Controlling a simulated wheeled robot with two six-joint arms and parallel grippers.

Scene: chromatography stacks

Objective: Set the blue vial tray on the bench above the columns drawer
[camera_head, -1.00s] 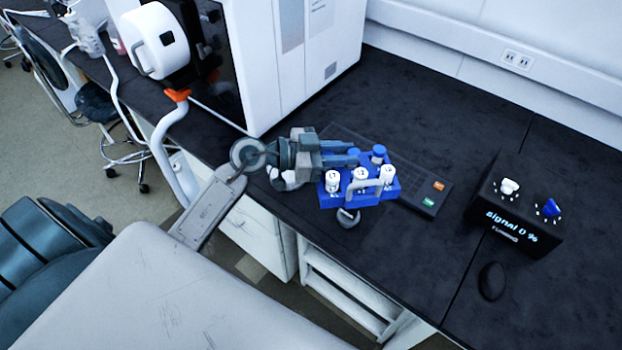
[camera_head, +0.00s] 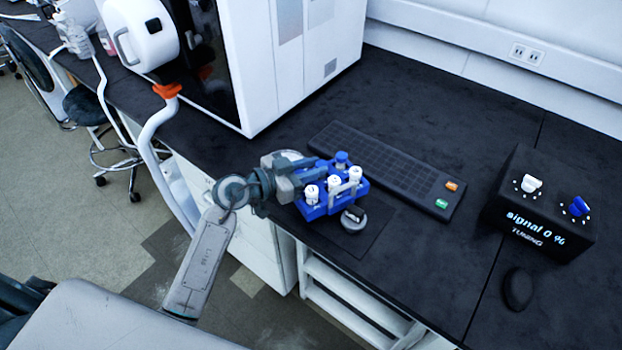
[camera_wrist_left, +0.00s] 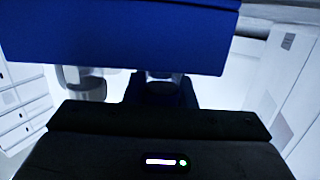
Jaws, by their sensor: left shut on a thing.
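The blue vial tray (camera_head: 322,209) holds several white-capped and blue-capped vials and has a grey handle. It is over the front part of the black bench (camera_head: 430,275), between the keyboard and the front edge. Whether its base touches the bench I cannot tell. My left gripper (camera_head: 318,174) comes in from the left and is shut on the tray. In the left wrist view the tray (camera_wrist_left: 120,35) fills the top as a blue block. A white drawer front (camera_head: 262,240) shows under the bench; its label is not readable. My right gripper is not in view.
A dark keyboard (camera_head: 375,165) lies behind the tray. A round grey object with a dark top (camera_head: 353,219) is just right of the tray. A black tuning box (camera_head: 540,210) and a black mouse (camera_head: 517,289) are at right. A white instrument (camera_head: 300,60) stands behind.

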